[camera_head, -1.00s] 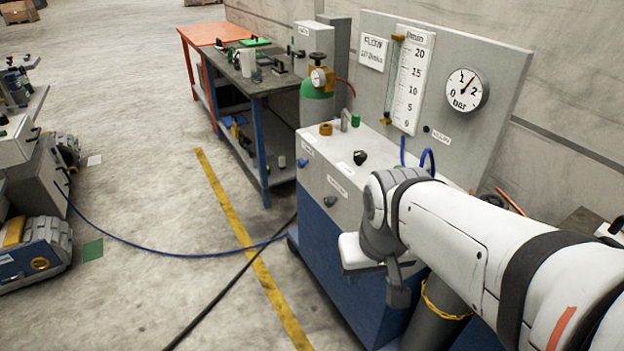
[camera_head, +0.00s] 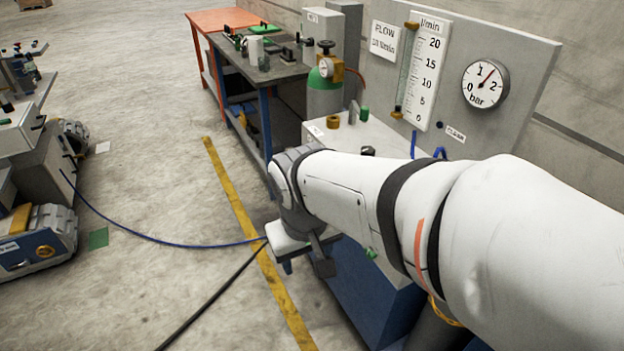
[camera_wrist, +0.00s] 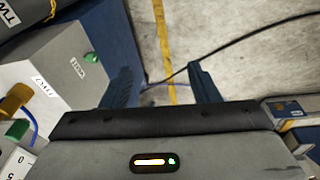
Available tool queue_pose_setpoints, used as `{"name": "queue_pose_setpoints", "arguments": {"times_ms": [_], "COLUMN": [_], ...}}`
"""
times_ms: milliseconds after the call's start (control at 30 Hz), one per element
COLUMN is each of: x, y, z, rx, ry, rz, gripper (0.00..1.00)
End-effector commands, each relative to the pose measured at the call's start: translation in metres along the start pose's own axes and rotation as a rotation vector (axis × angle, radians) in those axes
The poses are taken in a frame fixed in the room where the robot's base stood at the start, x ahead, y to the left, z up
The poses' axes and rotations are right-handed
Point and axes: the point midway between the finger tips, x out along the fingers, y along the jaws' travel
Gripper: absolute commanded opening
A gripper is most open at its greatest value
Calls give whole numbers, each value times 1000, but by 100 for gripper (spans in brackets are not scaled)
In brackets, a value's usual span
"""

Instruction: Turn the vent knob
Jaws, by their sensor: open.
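I cannot make out a readable VENT label, so which knob is the vent knob is not certain. In the wrist view a small green knob (camera_wrist: 92,57) sits on the side of a grey cabinet top, beside a white label (camera_wrist: 77,68) too blurred to read. A green fitting (camera_head: 371,252) shows below my arm in the head view. My gripper (camera_wrist: 162,80) is open and empty, with floor between its fingers; the green knob is left of the left finger, apart from it. In the head view my gripper (camera_head: 305,262) is left of the blue cabinet (camera_head: 375,300), and my arm hides much of its front.
A panel (camera_head: 515,70) with a round gauge (camera_head: 486,84) and flow tube rises behind the cabinet. A brass knob (camera_head: 333,121) and green knob (camera_head: 364,113) stand on top. A blue hose (camera_head: 170,242) and black cable (camera_head: 215,305) cross the floor.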

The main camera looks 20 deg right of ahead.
Motion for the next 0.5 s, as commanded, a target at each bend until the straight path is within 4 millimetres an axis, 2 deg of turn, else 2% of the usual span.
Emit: {"name": "queue_pose_setpoints", "arguments": {"times_ms": [33, 67, 200, 367, 500], "x": [22, 33, 86, 135, 174], "y": [0, 5, 39, 83, 115], "z": [3, 5, 14, 15, 3], "rx": [-29, -40, -100, -194, -302], "ry": [-59, -97, -305, -511, -641], "rz": [42, 74, 266, 518, 749], "gripper": [57, 57, 57, 57, 57]}}
